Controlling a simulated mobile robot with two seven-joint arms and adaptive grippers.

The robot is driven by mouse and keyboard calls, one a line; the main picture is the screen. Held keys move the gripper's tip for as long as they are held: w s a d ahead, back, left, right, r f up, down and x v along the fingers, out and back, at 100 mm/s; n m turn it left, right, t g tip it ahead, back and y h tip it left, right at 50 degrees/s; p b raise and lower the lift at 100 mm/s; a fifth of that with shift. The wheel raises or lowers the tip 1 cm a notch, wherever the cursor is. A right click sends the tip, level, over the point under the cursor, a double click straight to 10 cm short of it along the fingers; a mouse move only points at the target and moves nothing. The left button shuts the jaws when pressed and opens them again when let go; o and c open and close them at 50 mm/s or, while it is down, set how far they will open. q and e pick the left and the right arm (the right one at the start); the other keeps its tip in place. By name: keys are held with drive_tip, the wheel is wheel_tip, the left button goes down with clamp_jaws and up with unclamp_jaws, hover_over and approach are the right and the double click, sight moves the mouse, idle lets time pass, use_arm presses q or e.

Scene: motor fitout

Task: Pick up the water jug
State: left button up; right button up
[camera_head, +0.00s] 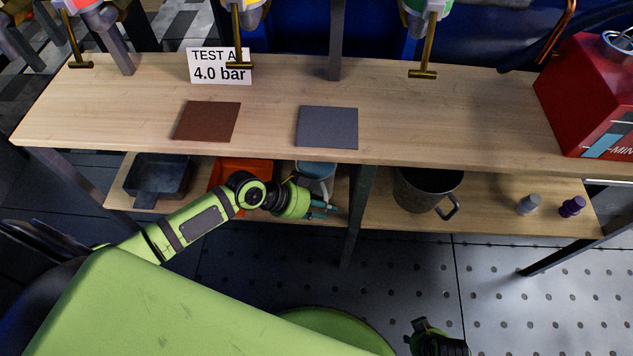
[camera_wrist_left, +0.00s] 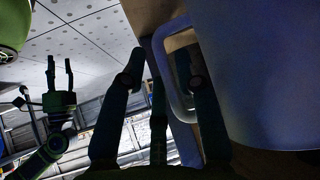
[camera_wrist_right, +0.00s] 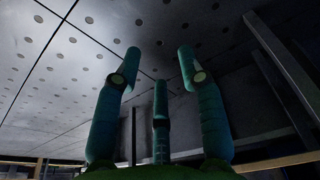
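The water jug appears to be the blue-grey vessel (camera_head: 318,169) on the lower shelf, partly hidden by my left gripper (camera_head: 325,209). In the left wrist view the jug's smooth body (camera_wrist_left: 265,75) fills the right side, with its loop handle (camera_wrist_left: 172,75) facing my fingers. The left gripper's fingers (camera_wrist_left: 160,90) are apart, one on each side of the handle's outer bar, the right one near the handle's opening. I cannot tell whether they touch it. My right gripper (camera_wrist_right: 158,65) is open and empty over the floor, low in the head view (camera_head: 437,338).
The lower shelf also holds a dark pan (camera_head: 157,178), an orange tray (camera_head: 240,172), a grey metal mug (camera_head: 428,190) and two small bottles (camera_head: 528,205). The tabletop (camera_head: 270,90) overhangs it. A table leg (camera_head: 357,215) stands right of my left gripper.

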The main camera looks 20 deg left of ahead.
use_arm(q)
drive_tip(key=shift+x, duration=1.05)
drive_tip(key=shift+a, duration=0.1)
use_arm(e)
drive_tip(key=shift+w+r, duration=0.35)
drive_tip(key=shift+r, duration=0.2)
use_arm(q)
drive_tip(key=shift+c, duration=0.4)
clamp_jaws()
drive_tip(key=shift+w+r, duration=0.15)
use_arm(e)
drive_tip(key=shift+a, duration=0.1)
